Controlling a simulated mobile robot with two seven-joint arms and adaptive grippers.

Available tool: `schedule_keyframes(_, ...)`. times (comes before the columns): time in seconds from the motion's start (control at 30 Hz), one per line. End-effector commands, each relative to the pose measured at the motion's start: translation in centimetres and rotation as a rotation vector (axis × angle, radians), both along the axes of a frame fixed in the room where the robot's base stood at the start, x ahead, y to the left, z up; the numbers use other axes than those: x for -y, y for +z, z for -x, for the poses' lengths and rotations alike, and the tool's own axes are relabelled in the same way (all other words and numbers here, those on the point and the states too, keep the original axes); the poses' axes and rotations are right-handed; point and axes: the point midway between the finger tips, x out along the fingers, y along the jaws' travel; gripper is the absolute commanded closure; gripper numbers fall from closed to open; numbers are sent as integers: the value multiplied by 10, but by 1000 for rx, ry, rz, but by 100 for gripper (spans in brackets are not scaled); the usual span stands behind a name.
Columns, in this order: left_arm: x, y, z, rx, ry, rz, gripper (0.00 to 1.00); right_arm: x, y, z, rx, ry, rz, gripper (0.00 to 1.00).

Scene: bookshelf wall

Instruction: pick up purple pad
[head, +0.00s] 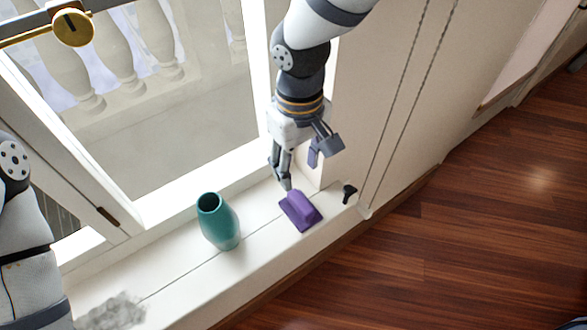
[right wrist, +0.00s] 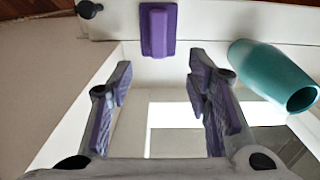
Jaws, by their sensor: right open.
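The purple pad (head: 300,211) lies on the white window sill in the head view. It has a flat base with a raised ridge on top. It also shows at the top middle of the right wrist view (right wrist: 158,30). My right gripper (head: 303,168) hangs just above and behind the pad in the head view. In the right wrist view my right gripper (right wrist: 160,80) is open and empty, with the pad beyond its fingertips and in line with the gap. The fingers and the pad are apart. My left arm shows at the left edge of the head view; its gripper is out of view.
A teal vase (head: 219,222) stands on the sill to the left of the pad. A small black knob-like piece (head: 349,193) is to its right. The window frame and wall stand close behind the right gripper. The wooden floor (head: 480,230) lies open beyond the sill's front edge.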

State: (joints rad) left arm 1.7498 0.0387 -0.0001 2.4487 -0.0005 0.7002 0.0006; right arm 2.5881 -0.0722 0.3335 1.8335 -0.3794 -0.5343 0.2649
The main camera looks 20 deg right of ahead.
Motion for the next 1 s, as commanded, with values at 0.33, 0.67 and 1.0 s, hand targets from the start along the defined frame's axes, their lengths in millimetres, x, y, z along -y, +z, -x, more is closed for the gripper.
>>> schedule_keyframes(0.33,0,-11,12,-41,0,0,100,0,-61,1,-5,3,6,55)
schedule_keyframes(0.67,0,-16,17,-57,-1,0,100,6,-113,6,-3,2,5,55)
schedule_keyframes(1.0,0,-17,17,-57,-1,0,100,6,-118,5,3,2,4,66)
